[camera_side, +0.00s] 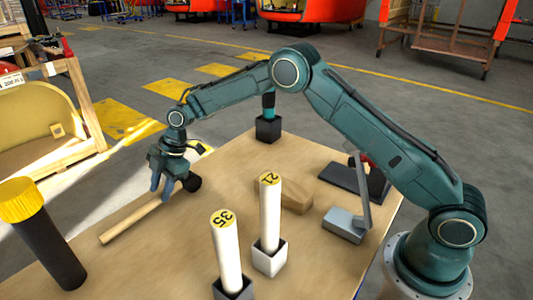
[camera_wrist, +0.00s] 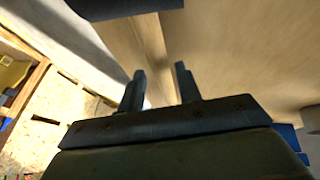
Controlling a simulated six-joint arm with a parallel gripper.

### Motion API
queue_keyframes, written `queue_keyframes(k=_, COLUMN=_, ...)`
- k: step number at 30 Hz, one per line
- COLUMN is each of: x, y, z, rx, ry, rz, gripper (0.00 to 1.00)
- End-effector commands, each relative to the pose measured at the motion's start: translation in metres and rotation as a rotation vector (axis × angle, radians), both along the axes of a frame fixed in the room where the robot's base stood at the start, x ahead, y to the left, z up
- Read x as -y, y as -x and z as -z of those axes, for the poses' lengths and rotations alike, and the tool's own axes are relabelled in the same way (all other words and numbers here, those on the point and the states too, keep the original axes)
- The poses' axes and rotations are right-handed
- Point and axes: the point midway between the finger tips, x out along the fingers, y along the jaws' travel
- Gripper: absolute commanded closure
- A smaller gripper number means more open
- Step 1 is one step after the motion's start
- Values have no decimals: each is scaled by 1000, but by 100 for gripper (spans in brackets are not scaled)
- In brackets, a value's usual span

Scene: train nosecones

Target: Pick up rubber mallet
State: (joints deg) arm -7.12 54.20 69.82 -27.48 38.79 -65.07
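The rubber mallet lies on the wooden table, with its pale wooden handle (camera_side: 130,222) pointing to the lower left and its black head (camera_side: 192,182) to the right. My gripper (camera_side: 160,190) is low over the handle, close to the head, with its fingers pointing down. In the wrist view, my gripper (camera_wrist: 160,70) has its two fingers apart, and a wooden strip that looks like the handle (camera_wrist: 150,38) runs between them. A dark rounded shape, likely the mallet head (camera_wrist: 115,7), shows at the top edge. I cannot tell whether the fingers touch the handle.
White cylinders marked 35 (camera_side: 226,250) and 21 (camera_side: 269,215) stand in holders at the front. A black cylinder with a yellow top (camera_side: 45,240) stands at left. A wooden block (camera_side: 297,197), a grey metal tool (camera_side: 345,224) and a black holder (camera_side: 268,130) are also on the table.

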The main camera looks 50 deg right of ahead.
Motion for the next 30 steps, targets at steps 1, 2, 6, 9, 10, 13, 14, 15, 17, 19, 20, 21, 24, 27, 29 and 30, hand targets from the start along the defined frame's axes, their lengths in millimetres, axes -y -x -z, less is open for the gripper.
queue_keyframes(k=1, x=-2, y=-1, z=7, rx=-2, ry=0, rz=-2, gripper=66)
queue_keyframes(k=2, x=-4, y=-1, z=10, rx=-2, ry=0, rz=-2, gripper=66)
queue_keyframes(k=6, x=-9, y=-4, z=20, rx=1, ry=0, rz=-2, gripper=66)
queue_keyframes(k=9, x=-10, y=-5, z=24, rx=0, ry=0, rz=-1, gripper=66)
queue_keyframes(k=10, x=-10, y=-5, z=24, rx=0, ry=0, rz=-1, gripper=66)
queue_keyframes(k=13, x=-10, y=-5, z=24, rx=0, ry=0, rz=-1, gripper=66)
queue_keyframes(k=14, x=-10, y=-5, z=24, rx=0, ry=0, rz=-1, gripper=66)
queue_keyframes(k=15, x=-10, y=-5, z=24, rx=0, ry=0, rz=-1, gripper=66)
queue_keyframes(k=17, x=-10, y=-5, z=24, rx=0, ry=0, rz=-1, gripper=66)
queue_keyframes(k=19, x=-10, y=-5, z=23, rx=0, ry=0, rz=-1, gripper=66)
queue_keyframes(k=20, x=-10, y=-5, z=23, rx=0, ry=0, rz=-1, gripper=66)
queue_keyframes(k=21, x=-10, y=-5, z=23, rx=0, ry=0, rz=0, gripper=66)
queue_keyframes(k=24, x=-10, y=-5, z=23, rx=0, ry=0, rz=0, gripper=70)
queue_keyframes(k=27, x=-10, y=-5, z=23, rx=0, ry=0, rz=0, gripper=89)
queue_keyframes(k=29, x=-10, y=-5, z=23, rx=0, ry=0, rz=0, gripper=100)
queue_keyframes(k=30, x=-10, y=-5, z=23, rx=0, ry=0, rz=0, gripper=100)
